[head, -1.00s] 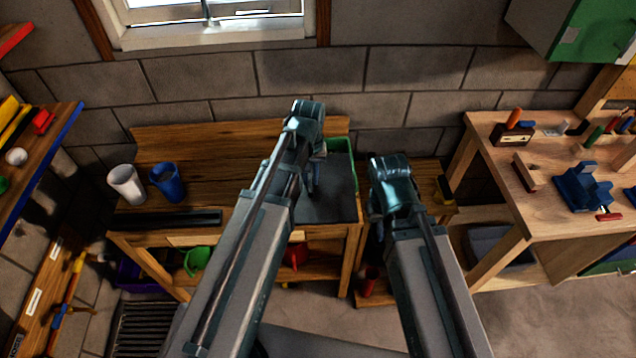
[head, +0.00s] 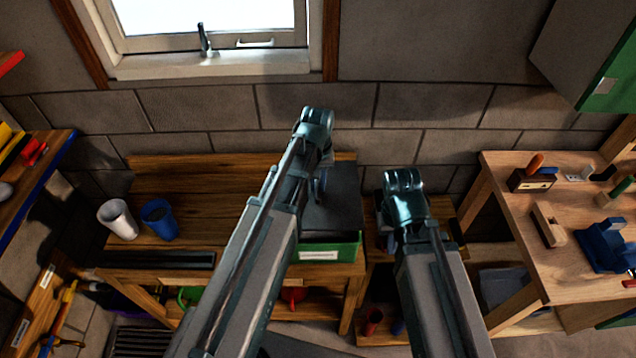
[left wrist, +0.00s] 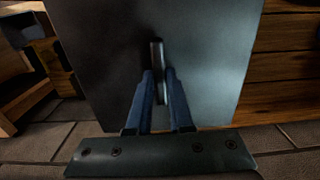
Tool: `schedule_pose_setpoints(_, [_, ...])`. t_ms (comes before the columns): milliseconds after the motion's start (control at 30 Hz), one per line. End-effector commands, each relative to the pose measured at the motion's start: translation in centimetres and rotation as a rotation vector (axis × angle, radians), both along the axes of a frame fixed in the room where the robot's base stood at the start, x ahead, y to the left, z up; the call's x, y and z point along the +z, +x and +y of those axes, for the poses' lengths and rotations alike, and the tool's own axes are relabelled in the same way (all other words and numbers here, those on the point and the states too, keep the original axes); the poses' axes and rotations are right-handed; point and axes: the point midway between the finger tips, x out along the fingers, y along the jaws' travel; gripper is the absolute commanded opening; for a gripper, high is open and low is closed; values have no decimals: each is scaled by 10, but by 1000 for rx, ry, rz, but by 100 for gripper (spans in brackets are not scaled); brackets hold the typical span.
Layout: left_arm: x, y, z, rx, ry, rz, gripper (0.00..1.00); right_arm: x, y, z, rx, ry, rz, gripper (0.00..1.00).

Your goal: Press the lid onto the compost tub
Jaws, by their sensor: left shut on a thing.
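The dark grey lid (head: 342,205) is a flat square plate over the green compost tub (head: 330,250), whose front wall with a white label shows below the lid's front edge. I cannot tell whether the lid touches the rim all round. My left gripper (head: 320,188) is above the lid. In the left wrist view, its blue fingers (left wrist: 159,88) are shut on the upright handle of the lid (left wrist: 215,60). My right gripper (head: 392,225) is right of the tub, pointing down; its fingers are mostly hidden by the wrist.
The tub stands at the right end of a wooden bench (head: 215,185). A white cup (head: 118,220) and a blue cup (head: 160,220) stand at its left. A workbench with tools (head: 510,215) is on the right. The block wall is close behind.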

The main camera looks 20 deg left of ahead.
Motion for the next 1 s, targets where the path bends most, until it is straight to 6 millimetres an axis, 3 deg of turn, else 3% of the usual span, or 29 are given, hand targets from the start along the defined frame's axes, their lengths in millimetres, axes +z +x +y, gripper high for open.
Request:
schedule_pose_setpoints(600, [-54,0,0,0,0,0,0,-54,0,0,5,-1,0,0])
schedule_pose_setpoints(1000, [-60,0,0,0,0,0,0,-60,0,0,4,-1,0,0])
